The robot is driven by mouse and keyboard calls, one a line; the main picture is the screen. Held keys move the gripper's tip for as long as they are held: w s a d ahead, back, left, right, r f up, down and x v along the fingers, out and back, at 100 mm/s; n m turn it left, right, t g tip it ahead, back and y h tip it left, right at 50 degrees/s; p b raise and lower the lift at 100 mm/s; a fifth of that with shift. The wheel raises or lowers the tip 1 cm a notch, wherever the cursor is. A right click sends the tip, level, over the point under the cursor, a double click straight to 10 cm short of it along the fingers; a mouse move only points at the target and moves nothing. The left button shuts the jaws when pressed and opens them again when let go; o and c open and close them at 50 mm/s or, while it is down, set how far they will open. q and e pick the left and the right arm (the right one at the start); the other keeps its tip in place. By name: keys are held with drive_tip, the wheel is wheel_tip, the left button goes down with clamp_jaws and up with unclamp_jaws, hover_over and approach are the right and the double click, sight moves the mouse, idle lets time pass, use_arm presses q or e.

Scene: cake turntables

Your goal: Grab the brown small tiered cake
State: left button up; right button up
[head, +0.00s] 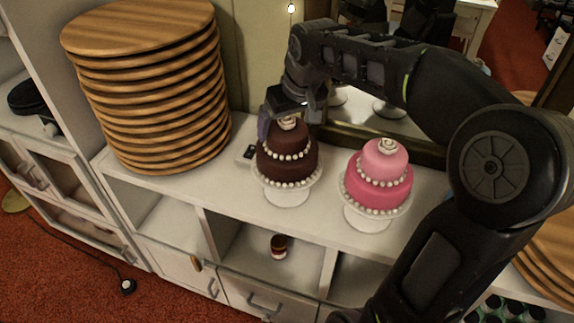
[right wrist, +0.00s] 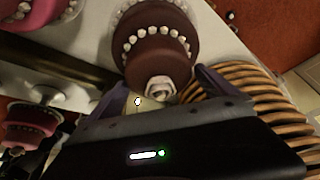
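The brown small tiered cake (head: 287,158) has two tiers, white bead trim and a pale rose on top. It stands upright on a white cake stand (head: 287,197) on the shelf top. My right gripper (head: 283,122) is over the cake from above and behind. In the right wrist view, its two fingers are spread, one on each side of the cake's top (right wrist: 162,60), with the rose between them. Whether either finger touches the cake cannot be told. My left gripper is not in view.
A pink tiered cake (head: 380,178) on a white stand is close to the right. A tall stack of round wooden boards (head: 150,95) stands to the left. A mirror (head: 385,118) is behind the cakes. A small jar (head: 279,246) sits in the cubby below.

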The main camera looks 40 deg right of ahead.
drive_tip(key=shift+r, duration=0.1)
drive_tip(key=c, duration=2)
drive_tip(key=shift+w+r, duration=0.1)
